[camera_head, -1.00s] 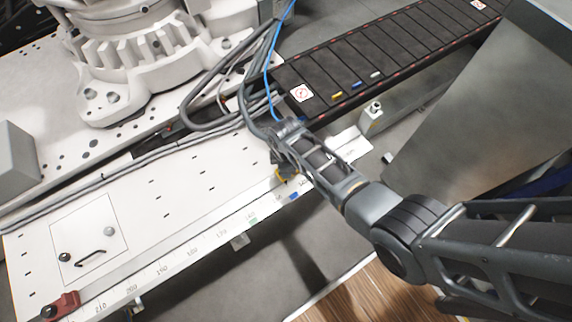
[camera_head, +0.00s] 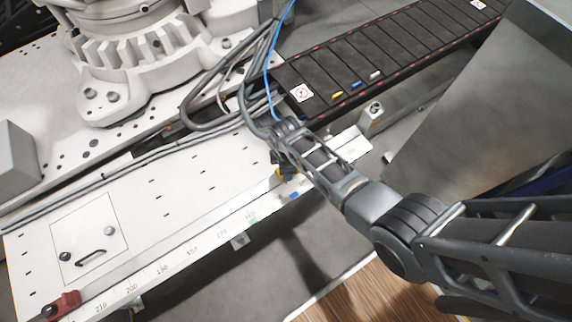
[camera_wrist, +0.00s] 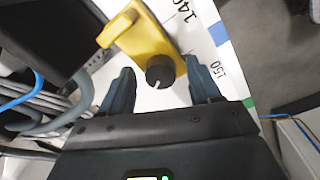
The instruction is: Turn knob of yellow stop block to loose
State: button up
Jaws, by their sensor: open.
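The yellow stop block (camera_wrist: 141,43) shows in the wrist view on the white scaled rail, near the marks 140 and 150. Its round black knob (camera_wrist: 160,71) has a light pointer line and faces my gripper. My gripper (camera_wrist: 162,84) is open, with one dark finger on each side of the knob. A gap shows between the knob and each finger, and I see no contact.
A red stop block (camera_head: 62,305) sits at the rail's lower left end. Grey cables (camera_head: 130,162) run along the back of the white plate (camera_head: 140,205). A blue cable (camera_wrist: 22,101) lies left of my gripper. A black belt (camera_head: 395,45) stands behind my arm.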

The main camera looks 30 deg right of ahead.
jog(key=r+p, duration=0.1)
jog(key=r, duration=0.3)
jog(key=r+p, duration=0.1)
jog(key=r, duration=0.2)
jog(key=shift+s+a+r, duration=0.1)
jog(key=shift+s+r, duration=0.1)
jog(key=shift+r, duration=0.2)
dwell(0.3)
